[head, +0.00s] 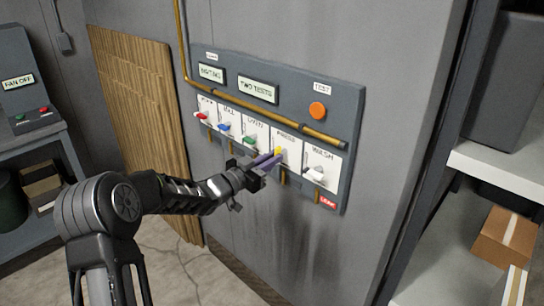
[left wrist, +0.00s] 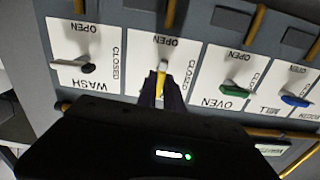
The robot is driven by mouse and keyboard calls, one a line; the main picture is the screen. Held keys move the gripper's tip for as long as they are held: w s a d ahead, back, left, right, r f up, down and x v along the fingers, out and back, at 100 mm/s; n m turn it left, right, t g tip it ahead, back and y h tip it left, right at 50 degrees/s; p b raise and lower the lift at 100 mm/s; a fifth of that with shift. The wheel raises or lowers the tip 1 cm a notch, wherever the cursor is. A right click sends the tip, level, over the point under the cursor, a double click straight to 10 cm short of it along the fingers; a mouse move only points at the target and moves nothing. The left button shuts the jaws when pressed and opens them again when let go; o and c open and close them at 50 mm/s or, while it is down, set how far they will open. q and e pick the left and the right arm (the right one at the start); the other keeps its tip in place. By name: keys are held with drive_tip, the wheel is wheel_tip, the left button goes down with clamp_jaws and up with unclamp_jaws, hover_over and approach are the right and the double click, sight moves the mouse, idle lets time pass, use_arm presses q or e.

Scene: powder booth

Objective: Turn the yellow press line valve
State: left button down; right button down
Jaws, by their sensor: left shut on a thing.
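The yellow press valve handle (head: 279,152) is on the white PRESS plate (head: 287,139) of the grey wall panel. It also shows in the left wrist view (left wrist: 161,83), running roughly up and down the picture, with OPEN above it and CLOSED to its right. My left gripper (head: 270,159) reaches in from the left and is shut on this handle. In the wrist view its dark fingers (left wrist: 162,92) sit on both sides of the handle and hide its lower end. My right gripper is in neither view.
Close beside it are the green oven handle (head: 250,141) and the white wash handle (head: 315,174). Blue (head: 224,127) and red (head: 201,116) handles are farther left. A yellow pipe (head: 262,120) crosses above. A shelf with a cardboard box (head: 505,238) stands right.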

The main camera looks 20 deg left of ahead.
use_arm(q)
drive_tip(key=shift+f+n, duration=0.1)
drive_tip(key=shift+n, duration=0.3)
drive_tip(key=c, duration=1.5)
unclamp_jaws()
drive_tip(key=b+v, duration=0.1)
drive_tip(key=v, duration=0.7)
